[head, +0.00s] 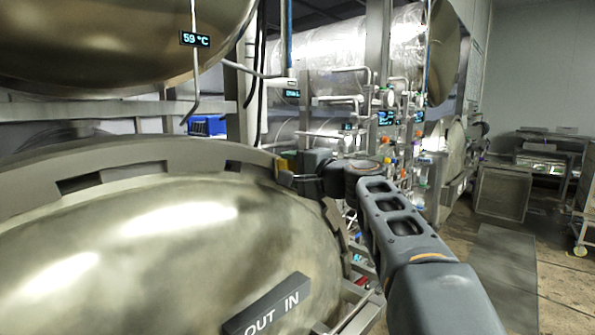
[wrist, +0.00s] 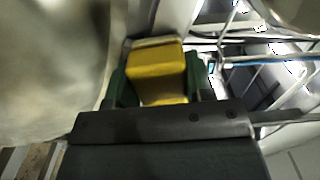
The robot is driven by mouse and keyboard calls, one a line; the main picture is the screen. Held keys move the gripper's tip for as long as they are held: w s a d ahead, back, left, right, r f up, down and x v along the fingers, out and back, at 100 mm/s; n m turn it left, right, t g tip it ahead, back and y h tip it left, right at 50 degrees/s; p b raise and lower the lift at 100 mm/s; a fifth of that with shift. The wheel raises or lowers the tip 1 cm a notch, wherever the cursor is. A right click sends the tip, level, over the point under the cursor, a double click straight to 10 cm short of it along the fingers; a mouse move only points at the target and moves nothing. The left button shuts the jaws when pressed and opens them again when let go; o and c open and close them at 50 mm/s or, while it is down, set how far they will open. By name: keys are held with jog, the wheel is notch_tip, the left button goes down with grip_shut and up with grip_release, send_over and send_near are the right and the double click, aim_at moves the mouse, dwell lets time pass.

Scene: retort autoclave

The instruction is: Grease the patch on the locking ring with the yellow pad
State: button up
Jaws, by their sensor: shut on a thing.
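My gripper (head: 285,172) is shut on the yellow pad (wrist: 158,75), which sits between the green fingertips in the wrist view. In the head view the pad (head: 283,163) shows as a small yellow bit at the gripper's tip, right by the locking ring (head: 130,172). The ring is the grey notched band around the big metal door. I cannot tell whether the pad touches the ring. The patch cannot be made out in either view; the pad or gripper may hide it.
Another large vessel door (head: 110,40) with a 59 °C display (head: 195,39) hangs above. Pipes and valves (head: 390,120) stand behind my arm.

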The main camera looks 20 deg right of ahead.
aim_at(270, 162)
jog(key=shift+s+a+r, duration=0.4)
jog(key=shift+a+r, duration=0.05)
jog(key=shift+a, duration=0.45)
jog(key=shift+s+a+r, duration=0.35)
jog(key=shift+a+r, duration=0.1)
jog(key=shift+a, duration=0.4)
jog(key=shift+s+a+r, duration=0.4)
jog(key=shift+a+r, duration=0.05)
jog(key=shift+a, duration=0.45)
jog(key=shift+d, duration=0.15)
jog(key=shift+w+d+f+b, duration=0.25)
jog(key=shift+d+f+b, duration=0.15)
jog(key=shift+d, duration=0.15)
jog(key=shift+w+d+f+b, duration=0.3)
jog(key=shift+d+b, duration=0.1)
jog(key=shift+d, duration=0.1)
jog(key=w+d+f+b, duration=0.3)
jog(key=d, duration=0.4)
jog(key=shift+w+d+f, duration=0.15)
jog(key=shift+d+f, duration=0.1)
jog(key=shift+f, duration=0.15)
jog(key=b+v, duration=0.2)
jog(key=v, duration=0.4)
jog(key=shift+b, duration=0.35)
